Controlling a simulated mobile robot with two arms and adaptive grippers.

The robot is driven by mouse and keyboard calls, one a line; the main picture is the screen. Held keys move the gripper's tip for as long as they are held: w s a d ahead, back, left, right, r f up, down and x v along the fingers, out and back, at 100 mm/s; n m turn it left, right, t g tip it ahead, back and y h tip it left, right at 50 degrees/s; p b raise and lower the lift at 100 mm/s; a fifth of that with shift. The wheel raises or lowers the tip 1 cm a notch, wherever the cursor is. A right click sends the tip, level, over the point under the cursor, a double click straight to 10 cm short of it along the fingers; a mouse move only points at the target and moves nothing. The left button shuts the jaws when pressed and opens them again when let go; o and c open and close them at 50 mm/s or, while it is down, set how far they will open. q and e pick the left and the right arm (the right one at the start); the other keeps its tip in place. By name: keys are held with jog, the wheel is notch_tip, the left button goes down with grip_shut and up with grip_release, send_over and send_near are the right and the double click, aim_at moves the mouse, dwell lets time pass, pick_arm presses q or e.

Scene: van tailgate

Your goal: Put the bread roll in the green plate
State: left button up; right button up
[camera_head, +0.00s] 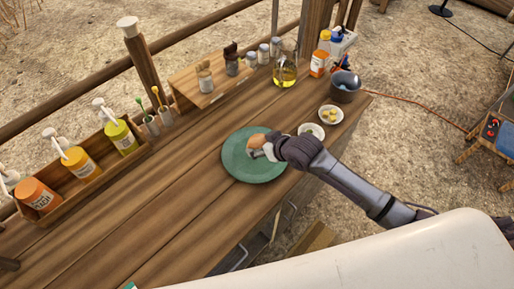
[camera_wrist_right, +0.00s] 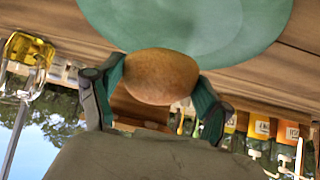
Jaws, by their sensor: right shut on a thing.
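The bread roll (camera_head: 257,141) is a small brown round roll. My right gripper (camera_head: 259,150) is shut on it, over the green plate (camera_head: 238,166) on the wooden table. In the right wrist view the roll (camera_wrist_right: 160,76) sits between the two fingers of my right gripper (camera_wrist_right: 155,88), and the green plate (camera_wrist_right: 190,22) fills the top of that view. I cannot tell whether the roll touches the plate. My left gripper does not show.
Small white dishes (camera_head: 331,114) and a dark pot (camera_head: 345,87) stand right of the plate. A glass oil jug (camera_head: 285,72) and a spice rack (camera_head: 209,92) are behind. A wooden condiment box (camera_head: 84,181) is at the left. The front left tabletop is clear.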

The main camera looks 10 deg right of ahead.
jog(key=shift+x, duration=1.05)
notch_tip(320, 180, down, 3)
jog(key=shift+a+f+p, duration=0.1)
jog(key=shift+f+p, duration=0.1)
jog(key=shift+p, duration=0.3)
jog(key=shift+f, duration=0.2)
jog(key=shift+f, duration=0.15)
jog(key=o, duration=0.9)
